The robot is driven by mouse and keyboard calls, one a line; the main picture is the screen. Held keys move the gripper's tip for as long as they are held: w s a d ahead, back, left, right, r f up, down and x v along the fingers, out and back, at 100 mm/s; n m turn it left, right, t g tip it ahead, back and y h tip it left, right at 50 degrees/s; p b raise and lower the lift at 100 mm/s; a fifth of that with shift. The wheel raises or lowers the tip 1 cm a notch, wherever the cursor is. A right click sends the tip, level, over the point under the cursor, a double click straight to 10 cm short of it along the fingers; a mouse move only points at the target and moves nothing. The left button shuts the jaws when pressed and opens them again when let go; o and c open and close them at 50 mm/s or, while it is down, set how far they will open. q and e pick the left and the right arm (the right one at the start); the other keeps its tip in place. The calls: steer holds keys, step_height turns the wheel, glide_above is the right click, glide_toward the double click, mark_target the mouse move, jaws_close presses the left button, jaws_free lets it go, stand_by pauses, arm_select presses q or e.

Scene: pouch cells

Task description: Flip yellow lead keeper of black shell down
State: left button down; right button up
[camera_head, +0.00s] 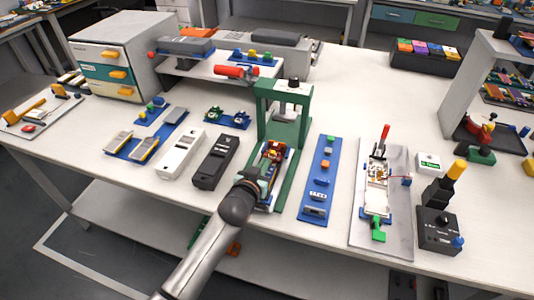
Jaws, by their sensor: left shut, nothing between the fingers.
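A black shell (215,162) lies flat on the white table beside a white shell (181,153). I cannot make out a yellow lead keeper on the black shell at this size. My left gripper (261,178) reaches in from the bottom and is shut and empty. It is to the right of the black shell, at the front of the green press (283,118). Small red and yellow parts (272,157) show in the press just beyond the gripper, and the wrist hides part of the press base. My right gripper is out of view.
Blue trays with small parts (146,147) lie to the left. A blue strip (318,180) and a grey board with a red-handled clamp (398,205) lie to the right. A drawer cabinet (115,55) and raised shelf (222,68) stand behind.

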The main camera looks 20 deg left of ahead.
arm_select(q)
steer(key=shift+w, duration=0.15)
stand_by(0.3)
steer(key=shift+w+r, duration=0.2)
steer(key=shift+w, duration=0.4)
steer(key=shift+s, duration=0.1)
steer(key=p+v, duration=0.1)
steer(key=v, duration=1.1)
steer(key=shift+s+d+r, duration=0.1)
steer(key=shift+s, duration=0.05)
steer(key=shift+s, duration=0.1)
